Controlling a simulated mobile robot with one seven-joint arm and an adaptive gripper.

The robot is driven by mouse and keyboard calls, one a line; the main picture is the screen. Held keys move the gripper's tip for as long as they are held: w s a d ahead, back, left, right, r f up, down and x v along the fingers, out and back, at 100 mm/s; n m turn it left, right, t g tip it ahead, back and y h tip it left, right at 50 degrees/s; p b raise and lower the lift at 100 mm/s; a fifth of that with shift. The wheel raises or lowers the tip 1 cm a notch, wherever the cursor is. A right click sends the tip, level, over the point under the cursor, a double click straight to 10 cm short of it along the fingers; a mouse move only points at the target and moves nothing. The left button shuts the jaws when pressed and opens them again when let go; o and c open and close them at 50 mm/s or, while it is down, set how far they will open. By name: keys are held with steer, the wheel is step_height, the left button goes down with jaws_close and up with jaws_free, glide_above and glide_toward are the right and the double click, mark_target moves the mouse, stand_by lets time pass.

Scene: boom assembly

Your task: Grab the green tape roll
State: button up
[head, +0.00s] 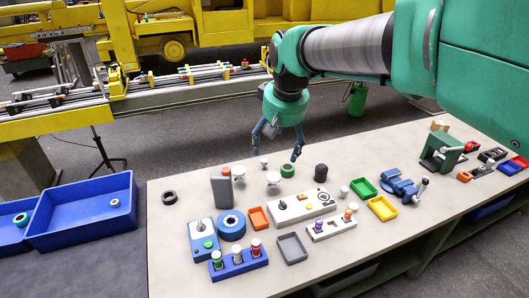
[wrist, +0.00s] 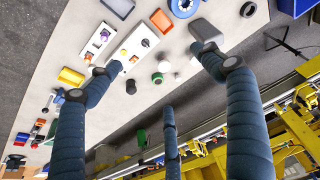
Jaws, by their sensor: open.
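The green tape roll (head: 288,170) lies flat on the white table, a small green ring with a pale centre. It also shows in the wrist view (wrist: 157,78), between my spread fingers. My gripper (head: 278,146) is open and empty, hanging above the far edge of the table near the roll. In the wrist view, my gripper's fingers (wrist: 155,60) stand apart and touch nothing that I can see. A second green-rimmed roll (head: 21,219) lies in the far-left blue bin.
Blue bins (head: 84,212) are at the left. A green vise-like device (head: 440,150) stands at the right.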

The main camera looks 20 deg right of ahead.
steer(key=w+d+f+g+p, duration=0.1)
steer(key=w+d, duration=0.2)
steer(key=w, duration=0.4)
steer(key=w+d+f+p, duration=0.1)
steer(key=w+d+p, duration=0.1)
steer(key=w, duration=0.5)
steer(key=g+p, duration=0.3)
steer(key=p, duration=0.3)
glide_above(287, 166)
step_height(287, 166, down, 29)
steer(key=shift+s, duration=0.15)
steer(key=shift+f, duration=0.15)
steer(key=shift+f, duration=4.15)
steer(key=shift+f, duration=2.6)
